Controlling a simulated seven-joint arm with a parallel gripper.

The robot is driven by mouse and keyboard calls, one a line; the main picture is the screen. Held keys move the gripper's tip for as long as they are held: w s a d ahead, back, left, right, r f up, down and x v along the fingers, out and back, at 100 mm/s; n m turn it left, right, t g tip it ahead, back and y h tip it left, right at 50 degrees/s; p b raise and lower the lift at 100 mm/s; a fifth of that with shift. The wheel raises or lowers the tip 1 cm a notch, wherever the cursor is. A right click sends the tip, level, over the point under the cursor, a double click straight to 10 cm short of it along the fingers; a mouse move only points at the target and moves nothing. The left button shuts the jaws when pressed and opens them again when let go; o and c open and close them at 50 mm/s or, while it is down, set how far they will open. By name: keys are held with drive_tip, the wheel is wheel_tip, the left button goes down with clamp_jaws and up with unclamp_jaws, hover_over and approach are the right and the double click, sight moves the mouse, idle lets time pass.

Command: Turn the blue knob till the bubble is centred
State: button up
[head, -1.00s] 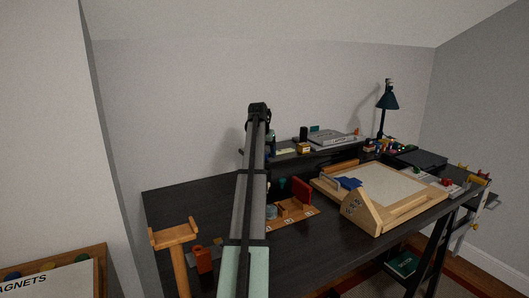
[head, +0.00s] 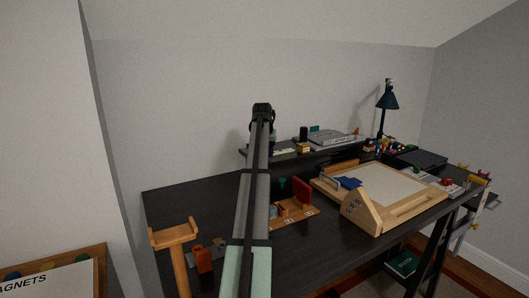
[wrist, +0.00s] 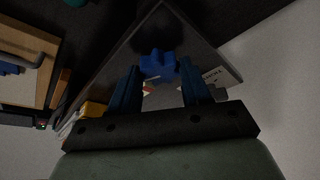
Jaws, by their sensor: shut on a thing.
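The blue knob (wrist: 158,66), with a lobed edge, shows in the upper middle of the wrist view. My gripper (wrist: 160,74) has one dark blue finger on each side of it and is shut on it. A pale strip with small red and green marks shows just below the knob between the fingers. I cannot make out a bubble in either view. In the head view my arm rises through the middle of the picture and hides the gripper and knob.
A dark desk (head: 185,205) carries a wooden-framed board (head: 400,214) at right, a raised shelf at the back and a lamp (head: 387,97). A wooden stand (head: 174,236) is at front left. In the wrist view a yellow block (wrist: 93,109) and a labelled plate (wrist: 220,77) lie near the fingers.

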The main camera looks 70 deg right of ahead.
drive_tip(key=shift+r+n+t, duration=0.15)
drive_tip(key=shift+n+t, duration=0.25)
drive_tip(key=shift+n, duration=0.4)
drive_tip(key=o, duration=1.1)
drive_tip(key=shift+c, duration=0.2)
drive_tip(key=v, duration=1.3)
drive_tip(key=shift+r, duration=0.35)
drive_tip(key=shift+a, duration=0.1)
